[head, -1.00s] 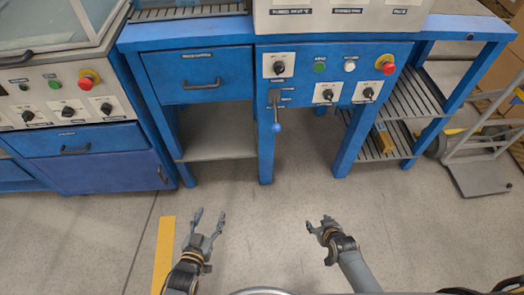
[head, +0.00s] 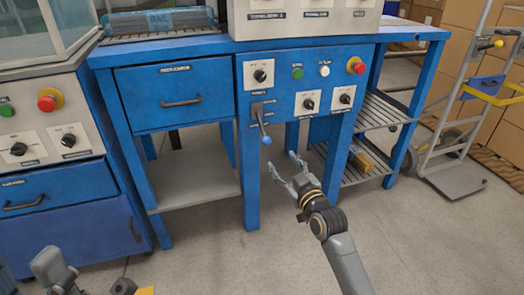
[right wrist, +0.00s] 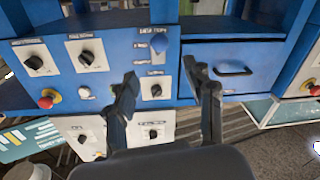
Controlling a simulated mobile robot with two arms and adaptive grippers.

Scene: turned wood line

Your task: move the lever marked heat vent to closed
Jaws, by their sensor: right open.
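The lever (head: 260,118) hangs down from the blue panel front, with a blue ball at its lower end. Its small labels are too blurred to read.
Dials, buttons and a red stop knob (head: 355,65) sit right of the lever on the panel. A drawer (head: 178,95) is to its left. Table legs and a slatted shelf (head: 358,165) stand below. A hand truck (head: 455,180) is at the right. Floor in front is clear.

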